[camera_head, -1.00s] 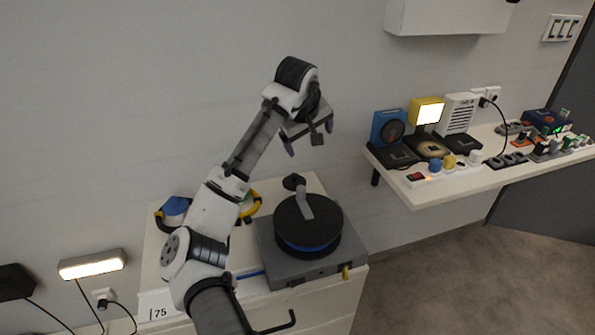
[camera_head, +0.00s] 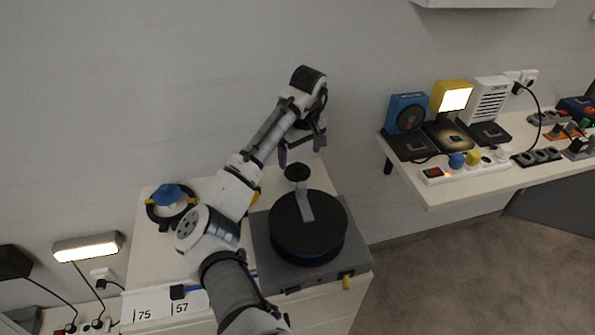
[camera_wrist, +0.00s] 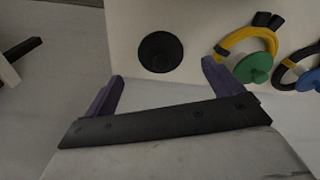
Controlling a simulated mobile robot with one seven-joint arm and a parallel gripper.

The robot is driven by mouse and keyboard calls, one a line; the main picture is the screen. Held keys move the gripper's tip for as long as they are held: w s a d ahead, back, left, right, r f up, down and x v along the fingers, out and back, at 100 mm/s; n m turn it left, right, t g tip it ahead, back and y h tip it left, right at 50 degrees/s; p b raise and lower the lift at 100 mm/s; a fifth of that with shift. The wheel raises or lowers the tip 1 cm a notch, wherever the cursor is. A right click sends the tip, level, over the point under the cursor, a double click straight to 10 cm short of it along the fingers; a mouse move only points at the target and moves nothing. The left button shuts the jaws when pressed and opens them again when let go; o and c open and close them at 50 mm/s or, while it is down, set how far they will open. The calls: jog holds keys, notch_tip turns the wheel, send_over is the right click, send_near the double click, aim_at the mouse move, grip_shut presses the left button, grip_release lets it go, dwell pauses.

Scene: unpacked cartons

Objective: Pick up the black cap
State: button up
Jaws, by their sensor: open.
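The black cap (camera_wrist: 160,52) is a round dark disc with a small raised centre. In the wrist view it lies on a pale surface, ahead of and between my fingertips. In the head view a black disc (camera_head: 297,172), which looks like the same cap, shows behind the large black spool. My gripper (camera_head: 300,151) is above this disc with its two purple fingers apart and empty. In the wrist view my gripper (camera_wrist: 162,76) is also open, and nothing lies between its fingers. The cap appears apart from both fingers.
The black spool (camera_head: 290,237) on a grey base stands close in front of the disc. A yellow headset-like item with a green disc (camera_wrist: 255,67) lies right of the cap in the wrist view. A blue-topped item (camera_head: 172,194) sits at left. A crowded shelf (camera_head: 450,187) is at right.

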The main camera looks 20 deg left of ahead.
aim_at(297, 164)
jog(key=shift+w+a+f+p, duration=0.1)
jog(key=shift+a+f+p, duration=0.15)
jog(key=shift+f, duration=0.7)
jog(key=shift+w+a+f+p, duration=0.1)
jog(key=shift+f+p, duration=0.2)
jog(key=shift+f, duration=0.6)
jog(key=shift+w+a+f+p, duration=0.1)
jog(key=shift+a+f+p, duration=0.15)
jog(key=shift+f, duration=0.7)
jog(key=c, duration=1.2)
jog(key=shift+r, duration=0.15)
notch_tip(297, 164, up, 20)
jog(key=shift+f+b, duration=0.1)
jog(key=shift+b, duration=0.5)
jog(key=shift+d, duration=0.1)
